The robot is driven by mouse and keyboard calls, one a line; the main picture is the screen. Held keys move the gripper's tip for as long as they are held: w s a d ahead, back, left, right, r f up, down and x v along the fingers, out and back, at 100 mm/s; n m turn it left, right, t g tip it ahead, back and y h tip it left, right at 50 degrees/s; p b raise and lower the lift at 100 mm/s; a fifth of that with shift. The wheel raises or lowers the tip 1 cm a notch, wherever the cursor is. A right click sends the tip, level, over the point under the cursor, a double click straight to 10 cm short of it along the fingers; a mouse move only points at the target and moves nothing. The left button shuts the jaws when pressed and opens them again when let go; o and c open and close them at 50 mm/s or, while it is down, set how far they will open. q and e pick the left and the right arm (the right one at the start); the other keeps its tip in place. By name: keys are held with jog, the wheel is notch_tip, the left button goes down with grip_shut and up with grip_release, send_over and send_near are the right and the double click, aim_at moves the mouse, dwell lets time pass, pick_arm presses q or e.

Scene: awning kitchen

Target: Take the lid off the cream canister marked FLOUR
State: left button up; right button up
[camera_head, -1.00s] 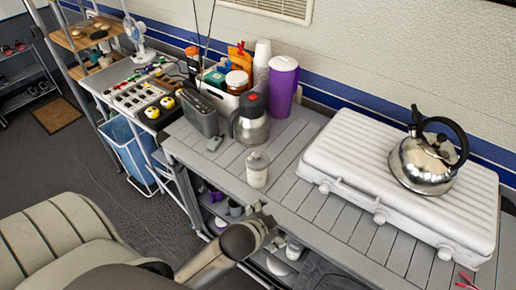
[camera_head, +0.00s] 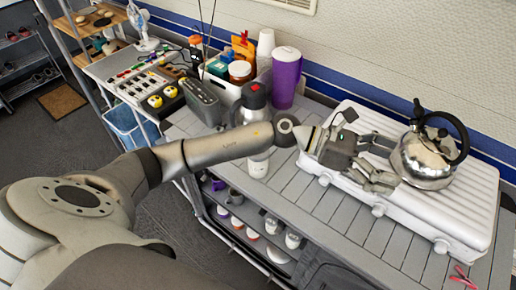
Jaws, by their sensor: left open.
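A small pale canister (camera_head: 258,167) stands on the slatted grey table, mostly behind my left forearm. Its top is hidden by the arm, and I cannot read any marking on it. My left gripper (camera_head: 390,163) is over the white ribbed case, to the right of the canister and well apart from it. Its fingers are spread and empty, pointing right towards the steel kettle. I cannot tell whether they touch the kettle. My right gripper is not in view.
The steel kettle (camera_head: 428,158) stands on the white case (camera_head: 462,200). A steel jug (camera_head: 252,104), a purple tumbler (camera_head: 286,78) and a grey toaster (camera_head: 201,101) stand behind the canister.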

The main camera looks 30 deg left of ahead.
pick_arm(q)
jog(key=w+a+f+m+g+y, duration=0.1)
jog(key=a+f+m+g+y, duration=0.1)
jog(key=a+f+m+y, duration=0.4)
jog(key=w+a+f+m+g+y, duration=0.1)
jog(key=a+f+m+y, duration=0.15)
jog(key=a, duration=0.65)
jog(key=a+r+m+g+y+p, duration=0.15)
jog(key=a+y, duration=0.65)
jog(key=a, duration=1.1)
jog(key=f, duration=0.2)
jog(key=f+p, duration=0.1)
jog(key=f, duration=0.1)
jog(key=shift+w+d+f, duration=0.1)
jog(key=shift+w+d, duration=0.05)
jog(key=shift+d, duration=0.1)
jog(key=shift+f+p, duration=0.35)
jog(key=shift+f, duration=0.1)
jog(key=f+p, duration=0.2)
jog(key=f, duration=0.2)
jog(key=shift+d, duration=0.2)
jog(key=shift+f, duration=0.35)
grip_shut()
